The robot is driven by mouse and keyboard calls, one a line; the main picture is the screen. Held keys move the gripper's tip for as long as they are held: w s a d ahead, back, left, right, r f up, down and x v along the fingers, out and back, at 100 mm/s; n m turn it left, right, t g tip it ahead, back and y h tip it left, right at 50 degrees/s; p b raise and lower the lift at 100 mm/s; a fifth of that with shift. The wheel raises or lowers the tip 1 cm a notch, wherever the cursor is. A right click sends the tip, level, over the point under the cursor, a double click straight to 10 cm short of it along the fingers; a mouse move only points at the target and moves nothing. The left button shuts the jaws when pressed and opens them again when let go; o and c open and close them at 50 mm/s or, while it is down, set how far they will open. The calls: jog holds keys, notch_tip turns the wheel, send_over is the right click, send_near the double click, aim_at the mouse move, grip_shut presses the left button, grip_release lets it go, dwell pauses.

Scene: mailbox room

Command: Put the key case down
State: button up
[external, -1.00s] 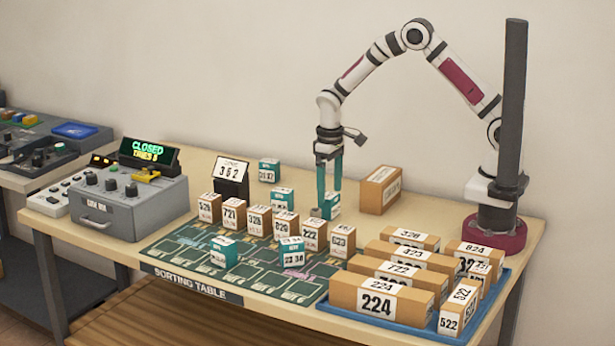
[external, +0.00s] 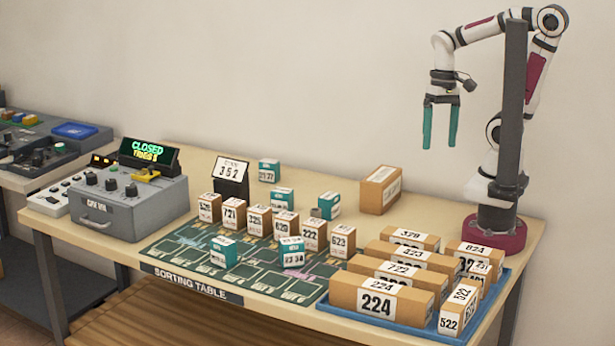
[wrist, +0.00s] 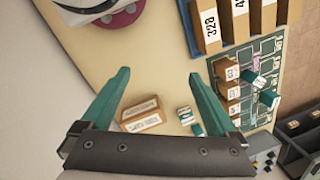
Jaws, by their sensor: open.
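My gripper (external: 440,146) is open and empty, high above the right part of the table, pointing down. It also shows in the wrist view (wrist: 172,66), with bare table between its teal fingers. A small teal and white case (external: 328,204) stands on the table behind the numbered boxes, with a small grey piece (external: 316,212) at its left side. This case is apart from the gripper, below and to its left. Similar teal cases stand at the back (external: 269,171), behind the box row (external: 284,198) and on the board (external: 224,251). I cannot tell for certain which is the key case.
A brown box (external: 379,190) stands near the wall. The green sorting board (external: 190,262) holds several brown boxes. A blue tray (external: 340,312) of long boxes fills the front right. A control box (external: 100,208) stands left.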

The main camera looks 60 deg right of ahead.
jog(key=s, duration=0.2)
jog(key=shift+s+f+m, duration=0.3)
jog(key=shift+s+f, duration=0.1)
jog(key=shift+c, duration=0.8)
jog(key=shift+w+a, duration=0.1)
jog(key=m+y, duration=1.2)
send_over(324, 211)
jog(key=d, duration=0.3)
jog(key=f, duration=1.4)
jog(key=shift+a+f, duration=0.15)
jog(key=shift+a, duration=0.05)
notch_tip(324, 211, down, 6)
jog(key=shift+f, duration=0.2)
jog(key=x, duration=0.3)
jog(key=shift+f, duration=0.3)
grip_shut()
